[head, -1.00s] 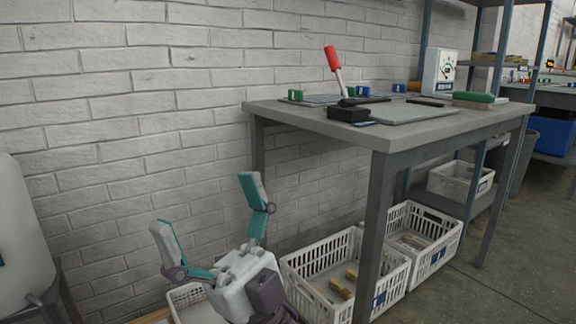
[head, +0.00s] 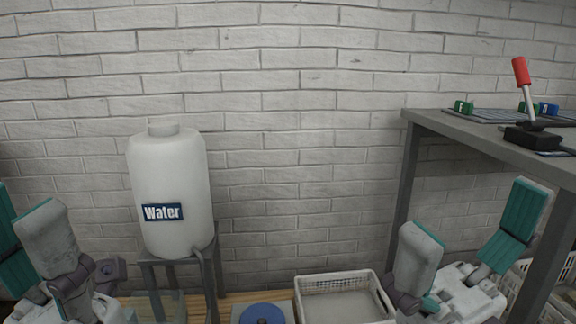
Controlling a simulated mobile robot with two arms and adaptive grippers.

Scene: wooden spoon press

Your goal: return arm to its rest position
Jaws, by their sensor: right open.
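My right gripper (head: 468,248) is at the lower right of the head view, its two teal-padded fingers spread wide with nothing between them. It shows in front of the workbench (head: 480,139), near the bench's left legs. My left gripper (head: 22,238) is at the lower left, partly cut off by the picture's edge. Its fingers show close together from this angle, and I cannot tell its opening. On the bench, a press with a red-handled lever (head: 523,78) stands on a black base.
A white water tank (head: 170,190) stands on a grey stand between my grippers, against the white brick wall. A white basket (head: 335,279) and a blue round object (head: 262,313) are low at the bottom middle. Small green blocks (head: 464,107) lie on the bench.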

